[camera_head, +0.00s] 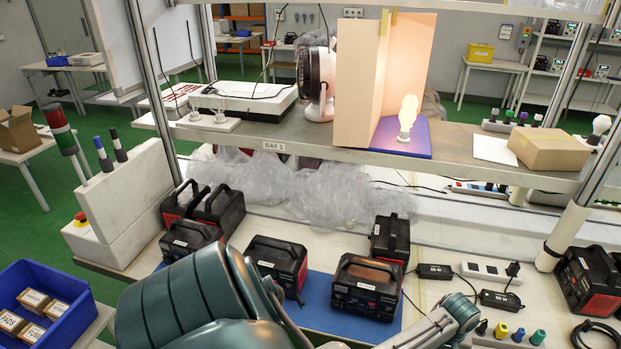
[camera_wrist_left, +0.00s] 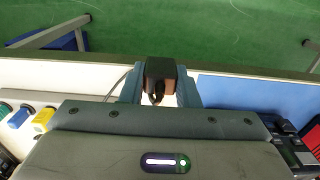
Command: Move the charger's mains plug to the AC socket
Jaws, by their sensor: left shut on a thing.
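My left gripper (camera_wrist_left: 160,88) is shut on a black, block-shaped plug (camera_wrist_left: 160,72), gripped between its two teal fingers over the white bench top. A thin cable runs beside the left finger in the wrist view. I cannot tell which charger the plug belongs to. In the head view my left arm reaches right along the bench front, and its fingertips are out of sight. Several black and red power stations stand on the bench, one (camera_head: 366,287) on the blue mat (camera_head: 318,305). No AC socket can be made out clearly. My right gripper is not in view.
Two black adapters (camera_head: 435,271) (camera_head: 500,301) lie by a white socket strip (camera_head: 480,269) holding a black plug. Coloured plugs stand in a front strip; a yellow one (camera_head: 501,330) shows. A shelf (camera_head: 300,145) overhangs the bench. A blue bin (camera_head: 62,320) is at left.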

